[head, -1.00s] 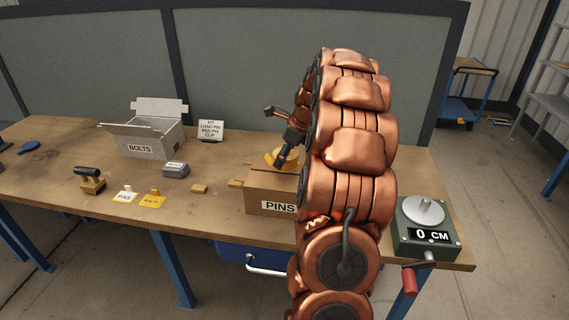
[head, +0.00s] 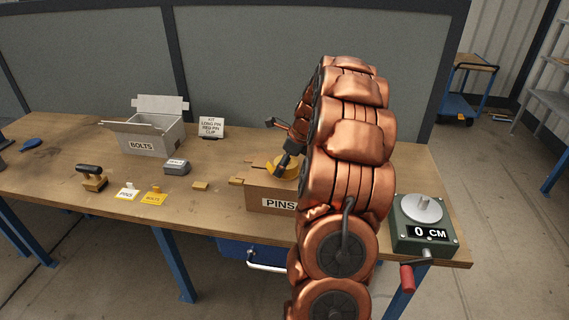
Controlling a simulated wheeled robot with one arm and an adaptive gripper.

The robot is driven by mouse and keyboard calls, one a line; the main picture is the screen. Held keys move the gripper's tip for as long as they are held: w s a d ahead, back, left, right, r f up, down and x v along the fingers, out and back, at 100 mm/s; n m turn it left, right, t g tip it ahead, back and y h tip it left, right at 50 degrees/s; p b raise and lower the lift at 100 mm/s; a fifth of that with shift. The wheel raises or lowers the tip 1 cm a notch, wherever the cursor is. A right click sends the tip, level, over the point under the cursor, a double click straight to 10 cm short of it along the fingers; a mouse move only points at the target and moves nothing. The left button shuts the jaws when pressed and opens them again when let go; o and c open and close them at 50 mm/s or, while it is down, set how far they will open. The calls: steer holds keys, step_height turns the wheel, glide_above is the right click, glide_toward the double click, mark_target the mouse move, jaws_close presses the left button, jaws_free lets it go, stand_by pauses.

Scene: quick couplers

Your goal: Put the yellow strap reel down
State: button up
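The yellow strap reel (head: 287,167) is at the top of the cardboard PINS box (head: 262,199), partly covered by a dark finger and by my copper-coloured arm. My gripper (head: 281,142) is just above the box, its lower finger overlapping the reel. The other dark part of it points up and left, clear of the reel. Most of the gripper is hidden behind my arm, so its grip on the reel does not show clearly. I cannot tell whether the reel rests on the box or hangs just above it.
An open BOLTS box (head: 150,137) stands at the back left. A crank device reading 0 CM (head: 422,225) is at the right end of the bench (head: 60,165). Small yellow pieces, labels and a grey block (head: 177,167) lie left of the PINS box. The left bench has free room.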

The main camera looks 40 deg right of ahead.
stand_by(0.3)
steer(key=b+v, duration=0.3)
steer(key=v, duration=0.9)
steer(key=shift+s+r, duration=0.1)
steer(key=shift+r, duration=0.05)
steer(key=shift+a, duration=0.1)
steer(key=s+a+f+n+g, duration=0.1)
steer(key=s+a+n+g, duration=0.1)
steer(key=a+n, duration=0.8)
steer(key=s+a+n+g, duration=0.1)
steer(key=s+a+n, duration=0.25)
steer(key=a, duration=1.35)
steer(key=s+a+f+n+g, duration=0.1)
steer(key=s+a+f+n, duration=0.1)
steer(key=s+a+n, duration=0.2)
steer(key=s+a+f+n+g+h, duration=0.1)
steer(key=s+a+f+n, duration=0.2)
steer(key=s+n, duration=0.5)
steer(key=s+a+f+n, duration=0.3)
steer(key=s+n, duration=0.3)
steer(key=s, duration=0.3)
steer(key=shift+a+f+g+h, duration=0.1)
steer(key=shift+a+g+h, duration=0.3)
steer(key=shift+a, duration=0.4)
